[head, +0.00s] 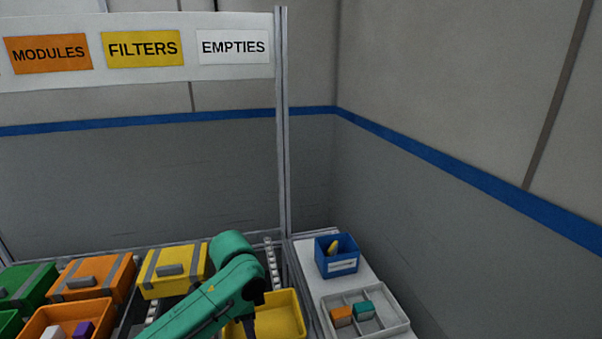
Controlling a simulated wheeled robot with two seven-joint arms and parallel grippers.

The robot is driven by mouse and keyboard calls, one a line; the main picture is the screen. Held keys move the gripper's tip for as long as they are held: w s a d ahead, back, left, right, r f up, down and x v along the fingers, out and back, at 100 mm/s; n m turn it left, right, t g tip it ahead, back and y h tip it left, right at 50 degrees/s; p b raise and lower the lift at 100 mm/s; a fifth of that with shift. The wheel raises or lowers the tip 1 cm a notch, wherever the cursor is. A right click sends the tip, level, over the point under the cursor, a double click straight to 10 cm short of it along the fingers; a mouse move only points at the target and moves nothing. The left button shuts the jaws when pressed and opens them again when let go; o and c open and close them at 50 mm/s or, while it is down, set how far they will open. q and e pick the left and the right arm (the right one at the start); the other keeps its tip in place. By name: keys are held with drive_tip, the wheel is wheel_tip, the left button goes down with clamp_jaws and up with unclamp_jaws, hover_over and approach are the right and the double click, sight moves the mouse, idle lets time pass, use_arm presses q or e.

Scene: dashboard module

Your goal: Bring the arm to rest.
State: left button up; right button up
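The fingertips are cut off, so I cannot tell whether this gripper is open or shut, or holds anything. My other arm and its gripper are not in view.
Lidded green (27,283), orange (95,275) and yellow (172,268) boxes stand at left. An open orange bin (45,317) holds small blocks. At right are a blue bin (334,266) with a yellow item and a grey divided tray (392,327) with orange and teal blocks.

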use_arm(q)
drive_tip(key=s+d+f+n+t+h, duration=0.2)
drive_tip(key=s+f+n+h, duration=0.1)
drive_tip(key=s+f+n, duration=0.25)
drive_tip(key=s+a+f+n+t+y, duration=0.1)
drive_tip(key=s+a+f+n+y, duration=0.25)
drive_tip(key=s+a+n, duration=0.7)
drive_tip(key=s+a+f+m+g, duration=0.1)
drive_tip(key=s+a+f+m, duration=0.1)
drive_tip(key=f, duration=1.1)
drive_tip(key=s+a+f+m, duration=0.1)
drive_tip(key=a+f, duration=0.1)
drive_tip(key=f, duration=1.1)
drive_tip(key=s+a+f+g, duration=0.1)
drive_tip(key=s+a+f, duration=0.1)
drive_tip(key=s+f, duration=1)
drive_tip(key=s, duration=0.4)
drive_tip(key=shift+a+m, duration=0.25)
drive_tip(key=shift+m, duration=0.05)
